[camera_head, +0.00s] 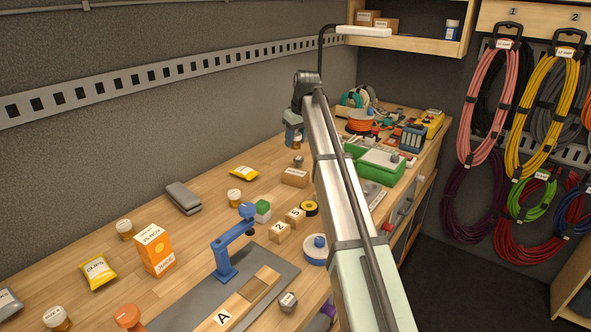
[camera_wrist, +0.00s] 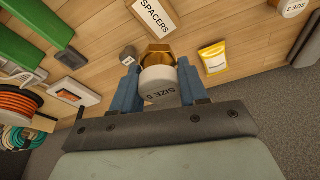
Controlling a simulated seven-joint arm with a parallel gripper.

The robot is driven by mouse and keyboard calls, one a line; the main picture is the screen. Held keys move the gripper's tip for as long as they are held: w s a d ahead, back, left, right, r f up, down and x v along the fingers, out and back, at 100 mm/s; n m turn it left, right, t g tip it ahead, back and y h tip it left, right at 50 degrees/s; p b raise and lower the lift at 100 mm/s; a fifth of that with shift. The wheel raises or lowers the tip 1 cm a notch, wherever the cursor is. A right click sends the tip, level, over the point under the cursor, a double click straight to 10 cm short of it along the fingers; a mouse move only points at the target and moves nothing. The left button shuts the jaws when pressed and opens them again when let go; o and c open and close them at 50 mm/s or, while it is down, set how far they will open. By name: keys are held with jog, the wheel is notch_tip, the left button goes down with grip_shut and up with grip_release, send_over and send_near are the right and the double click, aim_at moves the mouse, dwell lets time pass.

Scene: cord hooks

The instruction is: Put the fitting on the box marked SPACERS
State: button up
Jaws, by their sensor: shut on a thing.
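My gripper (camera_wrist: 158,86) is shut on a fitting with a brass hexagonal body and a white cap (camera_wrist: 160,84) with SIZE lettering; its number is hard to read upside down. In the head view my gripper (camera_head: 294,133) is at the far end of my arm, and the fitting (camera_head: 297,143) shows small below it. The wooden box marked SPACERS (camera_wrist: 153,16) lies ahead of the gripper in the wrist view, apart from the held fitting. A small wooden box in the head view (camera_head: 295,177) appears to be the same one, on the bench.
A small grey piece (camera_wrist: 128,55) and a yellow packet (camera_wrist: 214,58) flank the gripper's view. Another white-capped fitting (camera_head: 234,196) stands on the bench. A green case (camera_head: 378,160) is to the right. Bare wood lies around the box.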

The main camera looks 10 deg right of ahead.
aim_at(299, 145)
jog(key=shift+f, duration=4.75)
jog(key=shift+f, duration=0.1)
jog(key=o, duration=1.1)
jog(key=v, duration=1.2)
jog(key=shift+d, duration=0.1)
